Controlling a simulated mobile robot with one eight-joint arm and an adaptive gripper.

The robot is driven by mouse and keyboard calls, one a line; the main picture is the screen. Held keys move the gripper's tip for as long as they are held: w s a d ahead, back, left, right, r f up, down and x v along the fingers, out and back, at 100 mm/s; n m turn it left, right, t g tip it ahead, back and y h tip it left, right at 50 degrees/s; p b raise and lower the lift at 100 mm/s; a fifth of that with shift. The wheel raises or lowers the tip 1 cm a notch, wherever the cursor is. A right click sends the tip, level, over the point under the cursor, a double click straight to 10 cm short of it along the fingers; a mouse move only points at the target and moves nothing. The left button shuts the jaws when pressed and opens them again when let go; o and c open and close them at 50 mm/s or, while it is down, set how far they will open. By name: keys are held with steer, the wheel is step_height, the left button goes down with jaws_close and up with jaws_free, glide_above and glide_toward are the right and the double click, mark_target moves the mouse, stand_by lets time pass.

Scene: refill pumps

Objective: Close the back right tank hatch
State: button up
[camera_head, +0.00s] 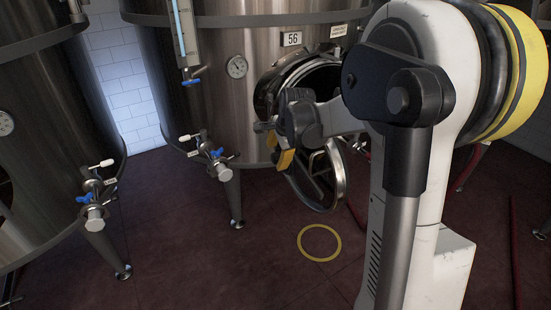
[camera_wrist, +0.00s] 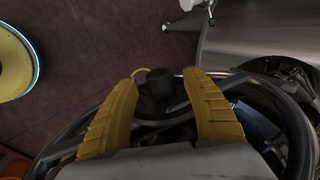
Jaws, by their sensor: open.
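The steel tank marked 56 (camera_head: 215,110) stands at the back. Its round hatch opening (camera_head: 320,76) is uncovered and dark inside, partly hidden by my arm. The round hatch door (camera_head: 338,180) hangs open below the opening, facing forward. My gripper (camera_head: 280,148) is in front of the door's upper left side, its yellow fingers apart. In the wrist view, the fingers of my gripper (camera_wrist: 162,76) stand on either side of a black knob (camera_wrist: 159,86), with the hatch door's rim (camera_wrist: 302,125) curving behind them. Contact with the knob cannot be told.
Another steel tank (camera_head: 45,130) stands at the left. Valves with blue handles (camera_head: 217,153) stick out low on the tanks. A yellow ring (camera_head: 319,243) marks the dark red floor (camera_head: 190,260), which is clear in the middle. Red hoses lie at the right.

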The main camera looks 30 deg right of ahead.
steer(key=v, duration=0.9)
steer(key=shift+s+r, duration=0.1)
steer(key=shift+r, duration=0.05)
